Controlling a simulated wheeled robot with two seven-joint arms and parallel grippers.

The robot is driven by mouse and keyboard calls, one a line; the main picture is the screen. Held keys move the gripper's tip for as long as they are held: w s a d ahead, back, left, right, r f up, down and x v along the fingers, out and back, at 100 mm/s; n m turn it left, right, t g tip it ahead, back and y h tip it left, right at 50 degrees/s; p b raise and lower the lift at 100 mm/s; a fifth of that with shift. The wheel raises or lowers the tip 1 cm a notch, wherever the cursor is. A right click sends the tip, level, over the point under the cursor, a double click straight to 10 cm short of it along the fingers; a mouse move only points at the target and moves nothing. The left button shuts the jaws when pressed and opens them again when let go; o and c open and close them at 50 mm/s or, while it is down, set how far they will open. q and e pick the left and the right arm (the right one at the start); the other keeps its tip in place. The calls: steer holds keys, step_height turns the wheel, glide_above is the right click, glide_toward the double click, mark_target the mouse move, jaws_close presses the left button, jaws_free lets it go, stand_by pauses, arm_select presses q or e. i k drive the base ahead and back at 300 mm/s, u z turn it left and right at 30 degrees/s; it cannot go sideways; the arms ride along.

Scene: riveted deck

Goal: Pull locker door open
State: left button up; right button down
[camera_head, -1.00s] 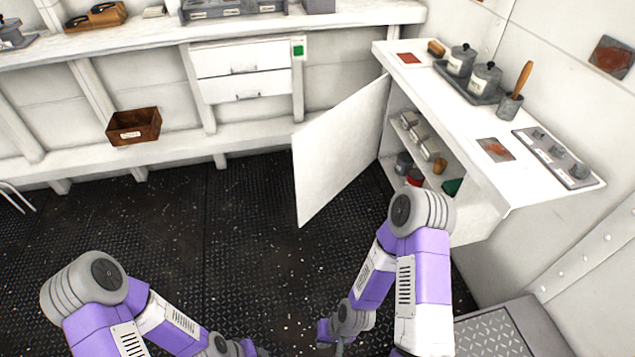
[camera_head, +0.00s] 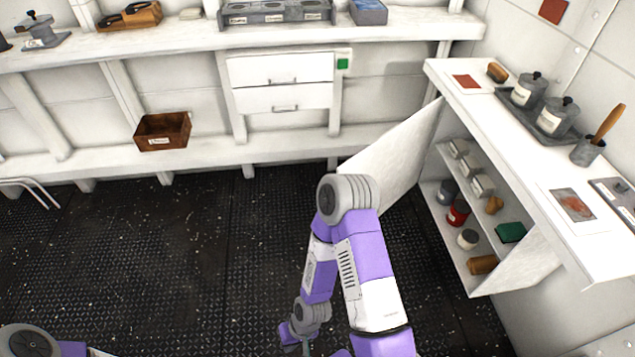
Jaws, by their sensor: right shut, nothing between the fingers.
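The white locker door (camera_head: 398,150) stands wide open, swung out to the left of the locker. The locker (camera_head: 520,262) under the right counter shows its shelves, with small boxes, a red can (camera_head: 458,212), a white jar (camera_head: 467,239) and a green item (camera_head: 510,232) inside. My right arm crosses in front of the door's lower left part and hides it. My right gripper (camera_head: 306,346) is low at the bottom edge, shut and empty, pointing down over the floor, apart from the door. My left gripper is out of view; only part of my left arm shows at the lower left.
The right counter (camera_head: 530,160) carries canisters (camera_head: 555,118) on a tray and a holder with a wooden handle (camera_head: 588,150). White drawers (camera_head: 281,85) and a brown bin (camera_head: 162,131) are along the back wall.

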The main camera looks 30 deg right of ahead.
mark_target(395, 161)
steer(key=z, duration=0.2)
steer(key=i, duration=0.7)
steer(key=z, duration=0.6)
